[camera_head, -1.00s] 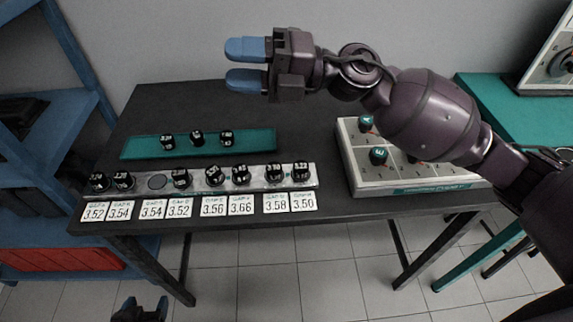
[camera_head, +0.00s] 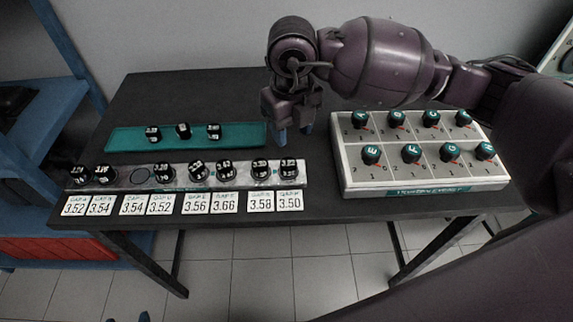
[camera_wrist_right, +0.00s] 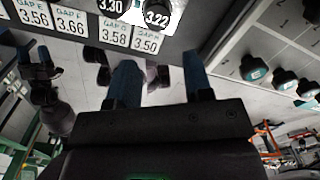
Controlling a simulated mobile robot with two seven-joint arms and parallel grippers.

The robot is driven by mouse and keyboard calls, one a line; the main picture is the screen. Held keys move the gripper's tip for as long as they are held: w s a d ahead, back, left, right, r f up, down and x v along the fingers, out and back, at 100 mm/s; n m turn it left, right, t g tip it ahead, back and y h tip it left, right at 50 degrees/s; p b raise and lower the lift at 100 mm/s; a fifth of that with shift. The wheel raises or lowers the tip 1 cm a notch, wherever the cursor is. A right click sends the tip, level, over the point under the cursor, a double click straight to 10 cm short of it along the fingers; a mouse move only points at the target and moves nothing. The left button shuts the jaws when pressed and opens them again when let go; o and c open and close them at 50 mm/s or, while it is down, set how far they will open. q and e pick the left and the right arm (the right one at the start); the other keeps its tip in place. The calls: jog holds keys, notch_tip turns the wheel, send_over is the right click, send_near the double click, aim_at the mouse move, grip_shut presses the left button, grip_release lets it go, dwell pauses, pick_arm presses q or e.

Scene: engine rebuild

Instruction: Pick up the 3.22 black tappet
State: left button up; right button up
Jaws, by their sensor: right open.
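The black 3.22 tappet (camera_head: 288,168) stands at the right end of the pale tappet rack (camera_head: 309,183), behind the 3.50 label. In the right wrist view the 3.22 tappet (camera_wrist_right: 157,17) shows its number at the top edge, partly cut off. My right gripper (camera_head: 294,132) points down behind the rack's right end, its blue fingers apart with nothing between them; the fingers (camera_wrist_right: 163,80) also show in the right wrist view.
The 3.30 tappet (camera_head: 260,168) stands close to the left of it, with several more along the rack. A green tray (camera_head: 250,133) with three tappets lies behind. The black table (camera_head: 160,95) is clear at the back left.

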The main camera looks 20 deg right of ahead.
aim_at(289, 164)
notch_tip(289, 164, down, 11)
jog(key=shift+w+a+b, duration=0.15)
jog(key=shift+b, duration=0.6)
jog(key=shift+r, duration=0.1)
jog(key=c, duration=0.6)
